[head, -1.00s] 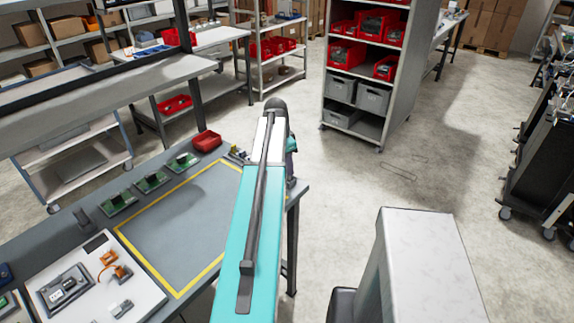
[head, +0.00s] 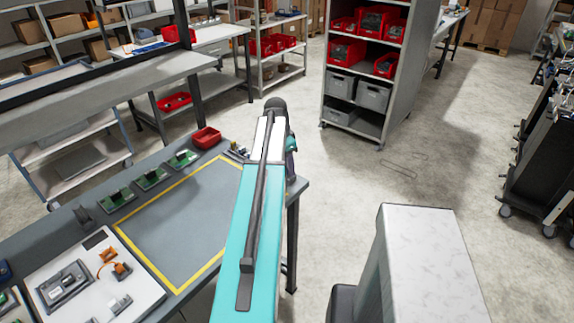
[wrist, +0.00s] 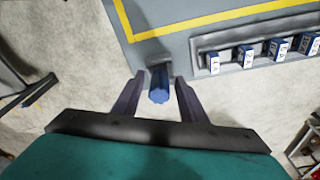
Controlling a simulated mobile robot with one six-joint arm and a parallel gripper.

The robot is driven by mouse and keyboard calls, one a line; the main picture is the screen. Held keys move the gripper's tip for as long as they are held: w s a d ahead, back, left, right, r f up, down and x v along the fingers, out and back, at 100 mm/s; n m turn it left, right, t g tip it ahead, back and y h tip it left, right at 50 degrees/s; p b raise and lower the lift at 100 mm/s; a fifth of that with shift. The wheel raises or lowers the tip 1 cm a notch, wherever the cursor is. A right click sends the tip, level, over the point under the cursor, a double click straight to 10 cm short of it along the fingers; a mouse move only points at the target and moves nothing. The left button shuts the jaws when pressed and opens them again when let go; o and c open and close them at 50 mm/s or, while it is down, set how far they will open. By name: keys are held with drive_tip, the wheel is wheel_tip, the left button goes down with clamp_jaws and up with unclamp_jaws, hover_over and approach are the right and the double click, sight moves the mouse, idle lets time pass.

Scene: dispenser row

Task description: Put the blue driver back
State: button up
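The blue driver (wrist: 158,86) shows in the wrist view, its blue end toward me and a grey part (wrist: 154,54) behind it at the table edge. How the driver and this part are joined is unclear. My gripper (wrist: 159,76) is open, with one dark finger on each side of the driver. A gap shows between the driver and each finger, so it does not look gripped. In the head view my arm hides the gripper and the driver at the table's right edge.
A grey rack (wrist: 240,45) with several blue labelled blocks stands right of the driver. The yellow-outlined mat (head: 180,225) is empty. Green boards (head: 151,179) and a red bin (head: 206,138) line the table's far side. Open floor (head: 440,160) lies right of the table.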

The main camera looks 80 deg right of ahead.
idle(0.3)
drive_tip(key=shift+r+p, duration=0.45)
drive_tip(key=shift+r, duration=0.35)
wheel_tip(320, 180, up, 11)
drive_tip(key=w+a+b, duration=0.1)
drive_tip(key=b, duration=0.2)
drive_tip(key=shift+w+r+b, duration=0.2)
drive_tip(key=shift+w+b, duration=0.1)
drive_tip(key=shift+b, duration=0.05)
drive_tip(key=shift+a, duration=0.1)
idle(0.4)
